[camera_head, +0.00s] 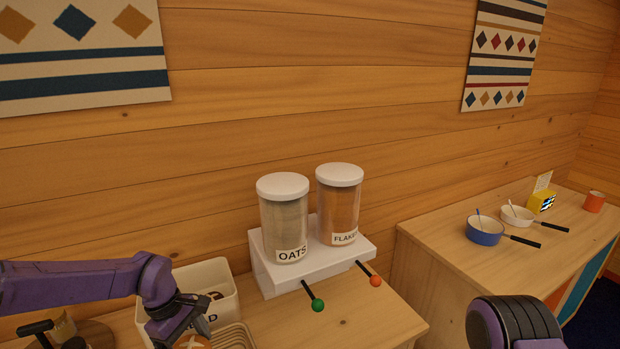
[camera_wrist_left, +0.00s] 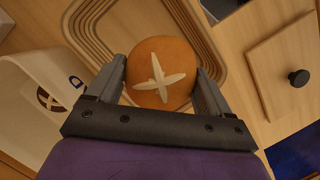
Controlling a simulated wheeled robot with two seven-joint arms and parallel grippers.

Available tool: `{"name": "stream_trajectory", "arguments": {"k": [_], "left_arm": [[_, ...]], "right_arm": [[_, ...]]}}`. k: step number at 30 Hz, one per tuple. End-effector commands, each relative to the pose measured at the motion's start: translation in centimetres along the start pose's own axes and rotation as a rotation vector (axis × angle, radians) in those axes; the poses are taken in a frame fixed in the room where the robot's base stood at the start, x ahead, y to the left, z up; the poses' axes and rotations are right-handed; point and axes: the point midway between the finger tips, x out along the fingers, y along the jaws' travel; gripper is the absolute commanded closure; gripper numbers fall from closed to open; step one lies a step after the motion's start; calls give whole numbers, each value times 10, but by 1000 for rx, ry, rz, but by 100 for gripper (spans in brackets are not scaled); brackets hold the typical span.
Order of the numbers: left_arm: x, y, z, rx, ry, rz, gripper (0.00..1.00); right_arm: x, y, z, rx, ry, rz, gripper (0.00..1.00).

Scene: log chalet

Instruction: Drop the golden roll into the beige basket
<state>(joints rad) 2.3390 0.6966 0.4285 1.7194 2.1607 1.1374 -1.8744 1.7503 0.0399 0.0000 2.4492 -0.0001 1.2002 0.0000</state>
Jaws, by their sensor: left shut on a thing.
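The golden roll (camera_wrist_left: 158,72) is round, golden-brown with a pale cross on top. My left gripper (camera_wrist_left: 160,85) is shut on it, one finger on each side. In the head view the roll (camera_head: 193,342) shows at the bottom edge, under my left gripper (camera_head: 185,328). The beige basket (camera_head: 222,301) is a cream bin with a partly hidden label ending in D, just behind and right of the gripper. It also shows at the left of the left wrist view (camera_wrist_left: 25,75), with a darker crossed roll (camera_wrist_left: 48,99) inside. My right gripper is out of view.
A ridged wooden tray (camera_head: 234,337) lies in front of the basket. Jars of oats (camera_head: 284,225) and flakes (camera_head: 339,210) stand on a white stand (camera_head: 290,276) with green and orange knobbed rods. A side table with pans (camera_head: 485,232) is at the right.

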Motion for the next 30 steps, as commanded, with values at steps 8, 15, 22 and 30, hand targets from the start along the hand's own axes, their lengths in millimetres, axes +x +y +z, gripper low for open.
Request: {"name": "stream_trajectory", "arguments": {"k": [8, 15, 22, 30], "left_arm": [[37, 6, -4, 17, 2, -6, 49], [59, 7, -9, 20, 2, -6, 49], [59, 6, -10, 17, 0, -5, 49], [59, 6, -10, 16, 0, -5, 0]], "right_arm": [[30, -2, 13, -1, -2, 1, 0], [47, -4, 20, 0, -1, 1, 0], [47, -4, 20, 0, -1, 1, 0], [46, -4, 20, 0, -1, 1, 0]]}}
